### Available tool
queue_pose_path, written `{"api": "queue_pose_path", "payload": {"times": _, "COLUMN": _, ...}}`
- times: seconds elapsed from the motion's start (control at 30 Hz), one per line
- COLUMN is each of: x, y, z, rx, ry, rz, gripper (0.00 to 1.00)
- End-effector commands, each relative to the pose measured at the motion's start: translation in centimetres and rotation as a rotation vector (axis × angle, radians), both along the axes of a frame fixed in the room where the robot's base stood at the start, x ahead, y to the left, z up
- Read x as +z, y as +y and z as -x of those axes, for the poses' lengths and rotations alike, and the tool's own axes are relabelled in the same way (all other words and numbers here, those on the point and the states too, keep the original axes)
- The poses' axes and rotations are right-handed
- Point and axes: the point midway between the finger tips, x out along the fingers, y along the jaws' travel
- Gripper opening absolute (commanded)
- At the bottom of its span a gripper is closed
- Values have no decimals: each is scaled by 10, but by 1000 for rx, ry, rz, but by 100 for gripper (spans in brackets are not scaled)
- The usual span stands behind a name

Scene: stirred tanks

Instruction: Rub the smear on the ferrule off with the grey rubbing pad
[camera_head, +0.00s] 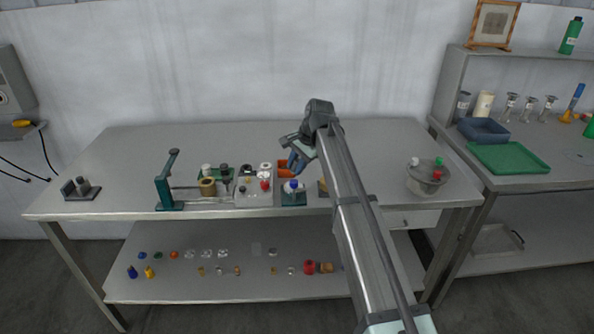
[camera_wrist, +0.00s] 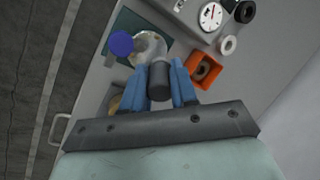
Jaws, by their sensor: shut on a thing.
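My gripper (camera_head: 297,162) is low over the bench, and its blue fingers also show in the wrist view (camera_wrist: 160,76). They are shut on a dark grey cylindrical piece (camera_wrist: 159,84), which looks like the grey rubbing pad. Just past the fingertips is a pale metal round part (camera_wrist: 151,46), likely the ferrule, on a dark green base (camera_wrist: 126,22). The base also shows in the head view (camera_head: 293,200). A blue knob (camera_wrist: 121,43) sits beside the metal part. The pad's end is close to the metal; I cannot tell whether they touch. I cannot make out a smear.
An orange open box (camera_wrist: 204,71) is right beside the fingers. A grey block with a dial (camera_wrist: 211,16) and loose rings stand near it. A green clamp stand (camera_head: 170,183) is to the left, a grey bowl (camera_head: 426,177) to the right. The bench's far left is mostly clear.

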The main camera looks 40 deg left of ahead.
Motion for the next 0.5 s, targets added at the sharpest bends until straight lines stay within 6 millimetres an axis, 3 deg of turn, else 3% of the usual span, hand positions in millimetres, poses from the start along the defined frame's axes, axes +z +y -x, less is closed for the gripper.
{"api": "queue_pose_path", "payload": {"times": 0.5, "x": 10, "y": 1, "z": 0, "rx": 0, "ry": 0, "rz": -1, "gripper": 0}}
